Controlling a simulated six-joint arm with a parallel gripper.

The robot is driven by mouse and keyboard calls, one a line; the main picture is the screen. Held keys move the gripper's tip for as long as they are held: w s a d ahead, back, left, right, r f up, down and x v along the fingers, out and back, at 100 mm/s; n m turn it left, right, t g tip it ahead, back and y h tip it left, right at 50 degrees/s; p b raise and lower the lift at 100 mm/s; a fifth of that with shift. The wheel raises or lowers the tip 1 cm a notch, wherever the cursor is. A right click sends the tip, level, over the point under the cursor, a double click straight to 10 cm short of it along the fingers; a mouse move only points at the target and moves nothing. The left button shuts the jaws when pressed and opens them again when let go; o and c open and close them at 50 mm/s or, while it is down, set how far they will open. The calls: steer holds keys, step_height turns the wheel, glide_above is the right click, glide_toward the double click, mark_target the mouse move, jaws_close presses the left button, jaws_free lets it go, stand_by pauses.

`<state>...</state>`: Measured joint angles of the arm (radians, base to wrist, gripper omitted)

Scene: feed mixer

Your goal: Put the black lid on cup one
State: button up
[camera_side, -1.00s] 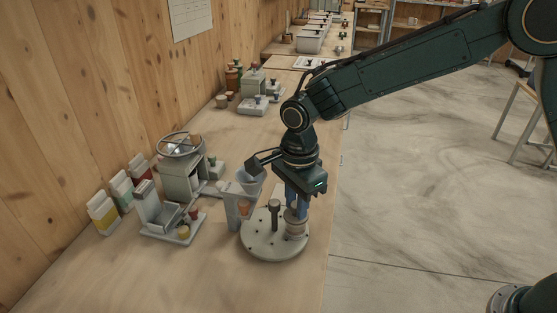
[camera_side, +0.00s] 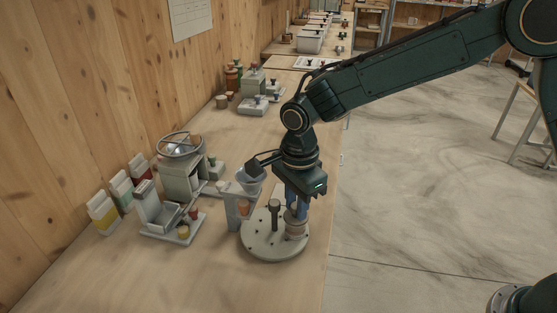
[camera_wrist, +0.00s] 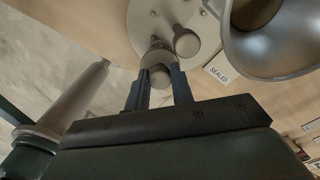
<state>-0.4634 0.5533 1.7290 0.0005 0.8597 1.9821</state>
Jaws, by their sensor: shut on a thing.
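My gripper (camera_side: 297,211) is over the right side of the round grey turntable (camera_side: 262,247), its blue fingers pointing down. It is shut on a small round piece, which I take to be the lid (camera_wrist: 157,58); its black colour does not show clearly. In the wrist view the fingers (camera_wrist: 160,82) close in from both sides.
A "SEALED" label (camera_wrist: 218,75) lies nearby.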

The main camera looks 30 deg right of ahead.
stand_by(0.3)
steer(key=o, duration=1.4)
steer(key=shift+c, duration=0.2)
steer(key=shift+r, duration=0.15)
steer(key=shift+s+d+r, duration=0.15)
steer(key=shift+r, duration=2.6)
steer(key=shift+r, duration=0.15)
